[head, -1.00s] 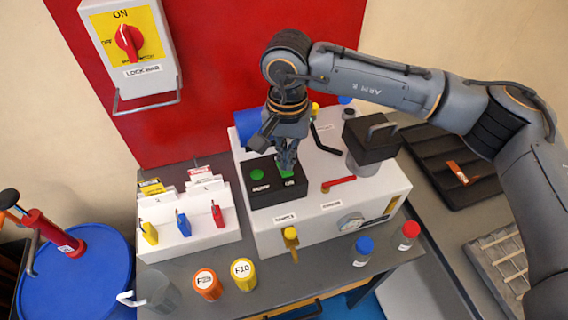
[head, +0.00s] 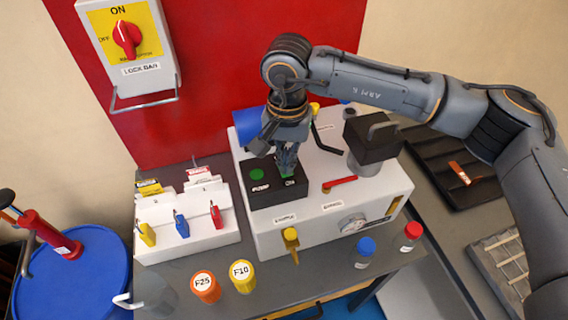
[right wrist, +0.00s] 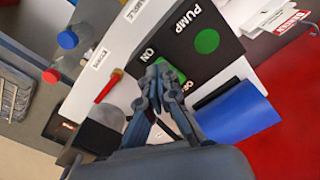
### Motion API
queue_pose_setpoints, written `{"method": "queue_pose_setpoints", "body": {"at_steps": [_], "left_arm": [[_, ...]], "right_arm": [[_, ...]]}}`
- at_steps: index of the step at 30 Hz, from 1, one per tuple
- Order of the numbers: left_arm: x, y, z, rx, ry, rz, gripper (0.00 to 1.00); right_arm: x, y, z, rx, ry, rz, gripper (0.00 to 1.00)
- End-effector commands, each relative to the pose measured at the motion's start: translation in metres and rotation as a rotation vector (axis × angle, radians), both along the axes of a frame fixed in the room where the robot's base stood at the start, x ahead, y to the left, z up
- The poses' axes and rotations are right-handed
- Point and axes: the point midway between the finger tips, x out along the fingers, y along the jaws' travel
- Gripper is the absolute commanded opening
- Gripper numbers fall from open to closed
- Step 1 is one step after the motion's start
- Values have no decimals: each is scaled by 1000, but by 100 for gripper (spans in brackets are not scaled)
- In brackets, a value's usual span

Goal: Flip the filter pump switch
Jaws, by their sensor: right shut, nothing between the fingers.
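The pump switch box (head: 276,198) is a black block on the white machine, with a green round spot at its left. It also shows in the right wrist view (right wrist: 196,30) with the words PUMP, ON and OFF. The green switch (right wrist: 172,75) is partly hidden behind my fingers. My right gripper (head: 287,172) is shut and empty, pointing down with its fingertips at the green switch. In the right wrist view its fingertips (right wrist: 160,72) overlap the switch; I cannot tell whether they touch it. My left gripper is not in view.
A red-handled valve (head: 340,183) and a black-topped part (head: 372,138) stand right of the box. A blue cylinder (head: 247,125) lies behind it. A rack with coloured tags (head: 187,225) is at left. Bottles (head: 206,287) stand in front.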

Motion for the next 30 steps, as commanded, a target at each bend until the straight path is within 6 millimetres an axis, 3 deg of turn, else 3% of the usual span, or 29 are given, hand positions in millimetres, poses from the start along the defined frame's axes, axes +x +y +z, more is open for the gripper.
{"method": "queue_pose_setpoints", "body": {"at_steps": [16, 30], "left_arm": [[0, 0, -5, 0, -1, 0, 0], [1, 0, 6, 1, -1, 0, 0]], "right_arm": [[0, 0, -4, -2, 1, 0, 0], [0, 0, 32, 0, -1, 0, 0]]}}
